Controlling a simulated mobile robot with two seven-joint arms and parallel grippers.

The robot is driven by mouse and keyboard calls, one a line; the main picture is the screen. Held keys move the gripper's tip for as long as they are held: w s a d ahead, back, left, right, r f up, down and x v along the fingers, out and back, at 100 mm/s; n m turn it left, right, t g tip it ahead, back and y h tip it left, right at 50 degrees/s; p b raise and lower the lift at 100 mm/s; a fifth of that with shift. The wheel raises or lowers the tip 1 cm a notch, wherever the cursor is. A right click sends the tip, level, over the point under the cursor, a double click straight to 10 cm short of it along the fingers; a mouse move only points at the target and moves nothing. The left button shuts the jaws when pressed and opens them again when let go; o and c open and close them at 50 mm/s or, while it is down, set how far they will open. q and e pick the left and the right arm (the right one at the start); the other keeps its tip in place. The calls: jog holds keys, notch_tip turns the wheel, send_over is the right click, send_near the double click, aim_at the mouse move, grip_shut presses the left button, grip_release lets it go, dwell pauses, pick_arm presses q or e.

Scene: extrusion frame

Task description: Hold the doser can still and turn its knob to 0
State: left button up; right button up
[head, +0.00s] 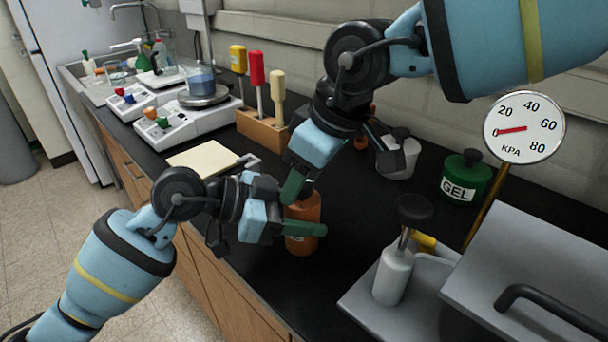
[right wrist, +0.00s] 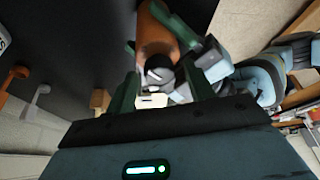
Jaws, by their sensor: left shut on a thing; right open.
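The doser can (head: 304,208) is an orange-brown cylinder standing on the black counter near its front edge. My left gripper (head: 299,226) is shut on its body from the left, one green finger across the front. My right gripper (head: 297,188) comes down from above at the can's top, fingers apart. In the right wrist view the can (right wrist: 155,35) shows end-on with its dark knob (right wrist: 160,76) between the right gripper's open fingers (right wrist: 163,92). A white mark shows on the knob; its scale numbers are not readable. In the head view the right gripper mostly hides the knob.
A wooden rack (head: 262,130) and a cream pad (head: 203,159) lie to the left.

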jog(key=shift+f, duration=0.2)
jog(key=c, duration=1)
